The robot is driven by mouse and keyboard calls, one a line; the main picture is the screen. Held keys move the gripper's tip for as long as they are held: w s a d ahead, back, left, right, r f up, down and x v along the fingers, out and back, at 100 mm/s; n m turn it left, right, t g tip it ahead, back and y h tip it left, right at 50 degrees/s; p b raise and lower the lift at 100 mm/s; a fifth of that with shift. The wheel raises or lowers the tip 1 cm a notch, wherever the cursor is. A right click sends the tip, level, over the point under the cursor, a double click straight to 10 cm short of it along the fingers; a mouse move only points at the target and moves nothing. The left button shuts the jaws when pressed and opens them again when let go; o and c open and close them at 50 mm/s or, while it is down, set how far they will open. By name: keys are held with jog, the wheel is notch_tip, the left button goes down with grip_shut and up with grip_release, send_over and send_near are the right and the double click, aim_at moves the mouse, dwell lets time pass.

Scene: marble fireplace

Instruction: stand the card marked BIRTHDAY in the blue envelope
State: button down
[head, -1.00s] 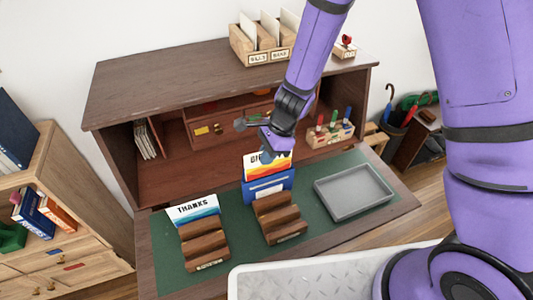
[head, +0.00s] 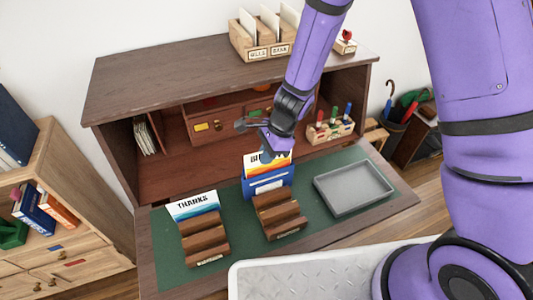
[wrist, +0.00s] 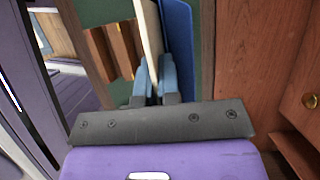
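The card marked BIRTHDAY (head: 280,157) has an orange, yellow and red picture. It stands with its lower part behind the front of the blue envelope (head: 267,184); my gripper covers most of its lettering. The envelope stands upright in a brown wooden rack (head: 278,214). My gripper (head: 265,148) is above the envelope, pointing down at the card's top. In the wrist view the pale card (wrist: 150,35) runs between my two blue-grey fingertips (wrist: 154,78), which are shut on it. The envelope (wrist: 180,40) shows just right of the card. How deep the card sits is hidden.
A card marked THANKS (head: 193,204) stands in another wooden rack (head: 206,240) to the left. A grey tray (head: 352,205) lies on the green mat at the right. The desk's hutch with drawers (head: 210,128) and a pen box (head: 331,131) stand behind my gripper.

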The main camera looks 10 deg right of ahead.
jog(key=shift+f, duration=1.8)
jog(key=c, duration=1.3)
grip_release()
jog(key=shift+o, duration=0.2)
jog(key=shift+r, duration=4.5)
